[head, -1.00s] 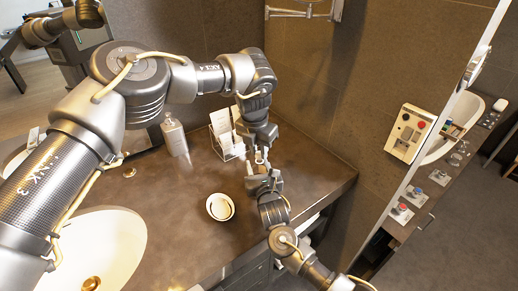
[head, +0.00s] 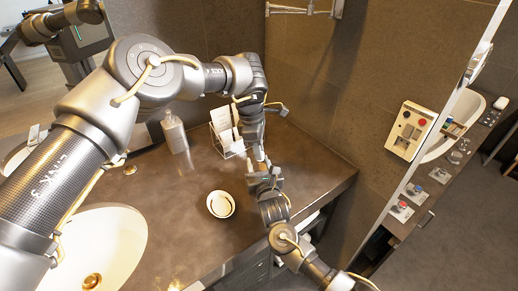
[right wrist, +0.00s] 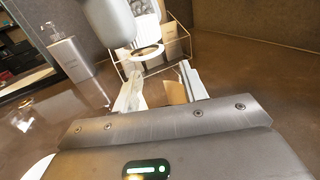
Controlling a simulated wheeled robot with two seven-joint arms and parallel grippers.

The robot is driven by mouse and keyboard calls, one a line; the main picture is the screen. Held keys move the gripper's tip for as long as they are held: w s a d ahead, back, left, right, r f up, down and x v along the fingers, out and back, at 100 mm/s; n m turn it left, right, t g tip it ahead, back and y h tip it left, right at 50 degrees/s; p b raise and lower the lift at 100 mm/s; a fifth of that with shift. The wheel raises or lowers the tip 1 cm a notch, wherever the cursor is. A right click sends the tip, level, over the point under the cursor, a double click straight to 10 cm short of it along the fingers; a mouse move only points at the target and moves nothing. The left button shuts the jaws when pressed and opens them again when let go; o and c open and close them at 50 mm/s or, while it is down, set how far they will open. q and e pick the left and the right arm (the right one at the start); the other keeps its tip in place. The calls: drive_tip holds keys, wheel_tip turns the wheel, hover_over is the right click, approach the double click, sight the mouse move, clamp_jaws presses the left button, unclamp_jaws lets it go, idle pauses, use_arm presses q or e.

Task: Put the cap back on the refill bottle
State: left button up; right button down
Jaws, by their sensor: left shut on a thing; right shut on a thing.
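My left gripper (head: 259,152) reaches down from above, close over my right gripper (head: 264,176), above the right part of the counter. In the head view both are small, and their jaws hide most of what they hold. The right wrist view shows my right gripper's fingers (right wrist: 162,90) closed around a pale tan piece, which I take to be the refill bottle (right wrist: 176,92). A white ring (right wrist: 147,52) shows just above it, beside a grey part of my left arm. I take the small thing in my left gripper to be the cap; it is hardly visible.
A grey pump dispenser (head: 174,132) and a wire holder with white cards (head: 225,133) stand at the back of the counter (head: 180,215). A small white bowl (head: 220,204) sits left of the grippers. A basin (head: 105,250) is at the front left, a wall at the right.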

use_arm(q)
drive_tip(key=m+g, duration=0.1)
drive_tip(key=m, duration=0.5)
drive_tip(key=shift+d+m, duration=0.15)
drive_tip(key=shift+m, duration=0.15)
drive_tip(key=o, duration=0.9)
drive_tip(key=shift+w, duration=0.1)
drive_tip(key=shift+r, duration=2.25)
drive_tip(key=shift+c, duration=0.2)
